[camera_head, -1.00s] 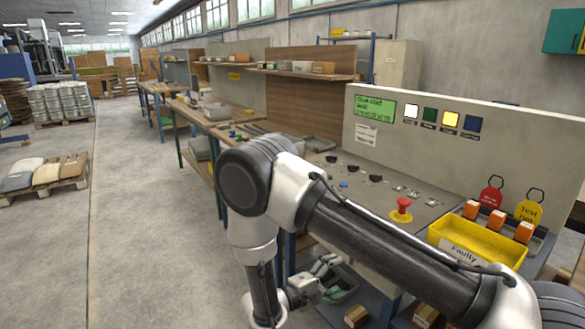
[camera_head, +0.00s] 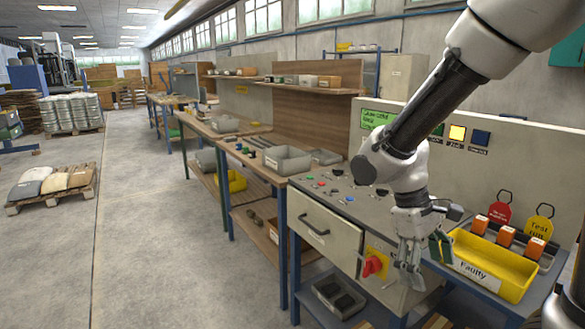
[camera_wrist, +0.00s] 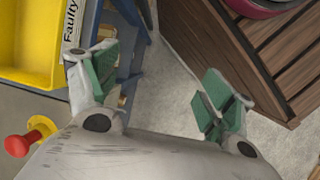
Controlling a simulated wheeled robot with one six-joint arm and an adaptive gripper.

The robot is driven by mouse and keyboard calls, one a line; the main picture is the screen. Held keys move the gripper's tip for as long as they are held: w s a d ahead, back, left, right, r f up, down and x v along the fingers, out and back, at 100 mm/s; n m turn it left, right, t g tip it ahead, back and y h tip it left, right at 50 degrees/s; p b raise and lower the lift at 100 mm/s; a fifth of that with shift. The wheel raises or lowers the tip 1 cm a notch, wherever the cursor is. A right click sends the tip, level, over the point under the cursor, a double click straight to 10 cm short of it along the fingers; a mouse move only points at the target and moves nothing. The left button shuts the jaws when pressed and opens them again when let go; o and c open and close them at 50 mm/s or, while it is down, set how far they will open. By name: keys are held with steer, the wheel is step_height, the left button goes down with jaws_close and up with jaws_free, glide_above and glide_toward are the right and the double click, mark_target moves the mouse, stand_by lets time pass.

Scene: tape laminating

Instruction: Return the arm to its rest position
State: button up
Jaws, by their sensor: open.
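My arm is raised from the upper right of the head view, bent at the elbow, with its wrist hanging down in front of the control station. My gripper (camera_head: 424,262) points downward left of the yellow "Faulty" bin (camera_head: 497,270), apart from it. In the wrist view my gripper (camera_wrist: 162,85) is open, its green-padded fingers spread with nothing between them. The "Faulty" bin shows at the upper left of the wrist view (camera_wrist: 25,45).
A red rotary switch (camera_head: 374,264) on a yellow plate is close to my gripper. The control panel (camera_head: 330,190) and a grey drawer (camera_head: 322,236) lie to its left. A wooden crate-like object (camera_wrist: 285,60) shows in the wrist view.

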steer(key=s+d+r+m+t+y, duration=0.1)
steer(key=s+d+r+m+t, duration=0.2)
steer(key=r, duration=0.3)
steer(key=s+d+r+m+t+y, duration=0.2)
steer(key=s+d+r+m+t, duration=0.1)
steer(key=d+r, duration=0.3)
steer(key=shift+s+d+r+t, duration=0.25)
steer(key=shift+r+t, duration=0.35)
steer(key=shift+r, duration=0.15)
stand_by(0.8)
